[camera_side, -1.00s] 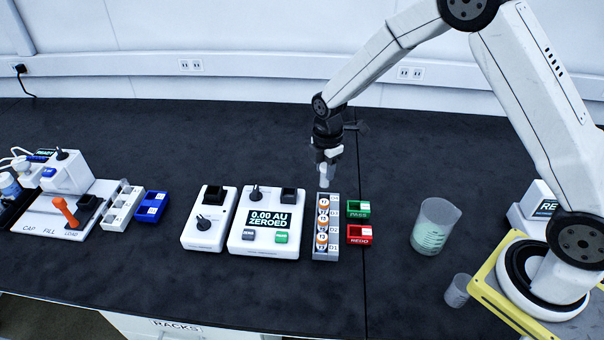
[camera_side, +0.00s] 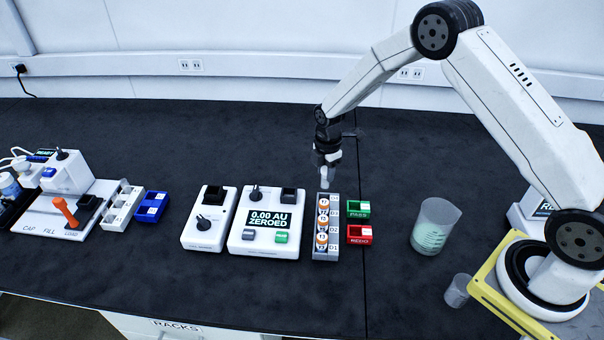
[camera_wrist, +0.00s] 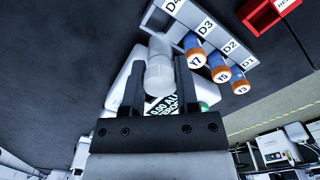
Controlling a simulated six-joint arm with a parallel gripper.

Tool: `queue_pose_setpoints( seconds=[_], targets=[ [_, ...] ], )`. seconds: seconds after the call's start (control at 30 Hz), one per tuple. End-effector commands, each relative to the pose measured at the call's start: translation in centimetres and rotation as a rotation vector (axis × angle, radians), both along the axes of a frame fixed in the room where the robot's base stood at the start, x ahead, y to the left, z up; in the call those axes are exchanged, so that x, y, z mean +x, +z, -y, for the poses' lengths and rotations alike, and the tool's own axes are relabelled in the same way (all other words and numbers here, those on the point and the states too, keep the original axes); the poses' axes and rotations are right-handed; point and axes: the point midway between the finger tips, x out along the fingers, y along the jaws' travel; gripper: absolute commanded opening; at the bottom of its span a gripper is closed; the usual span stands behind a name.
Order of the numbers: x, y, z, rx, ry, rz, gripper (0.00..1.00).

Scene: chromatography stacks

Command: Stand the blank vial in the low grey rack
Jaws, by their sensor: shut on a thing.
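My gripper (camera_side: 326,160) is shut on a pale, whitish vial (camera_side: 325,181) with no visible label. In the wrist view the vial (camera_wrist: 159,72) sits between the two fingers (camera_wrist: 159,95). It looks upright and is at the far end of the low grey rack (camera_side: 325,256), by the D4 label in the wrist view (camera_wrist: 172,6). Whether its bottom is inside the slot or just above it, I cannot tell. Several orange-topped vials (camera_side: 322,237) stand in the rack; the wrist view shows ones marked Y7 (camera_wrist: 195,55), Y5 and Y3 by D3, D2 and D1.
A green PASS tray (camera_side: 358,209) and a red REDO tray (camera_side: 360,235) stand close right of the rack. A white meter (camera_side: 263,222) reading 0.00 AU ZEROED stands close left. A beaker (camera_side: 434,228) is farther right. The bench behind the rack is clear.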

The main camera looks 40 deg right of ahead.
Motion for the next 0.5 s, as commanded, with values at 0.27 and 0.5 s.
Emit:
queue_pose_setpoints(
  seconds=[0.27, 0.5],
  targets=[
    [0.0, -1.9, 0.0, 0.000, 0.000, -0.002, 0.00],
    [-0.1, -3.2, 0.0, 0.000, 0.000, -0.002, 0.00]
  ],
)
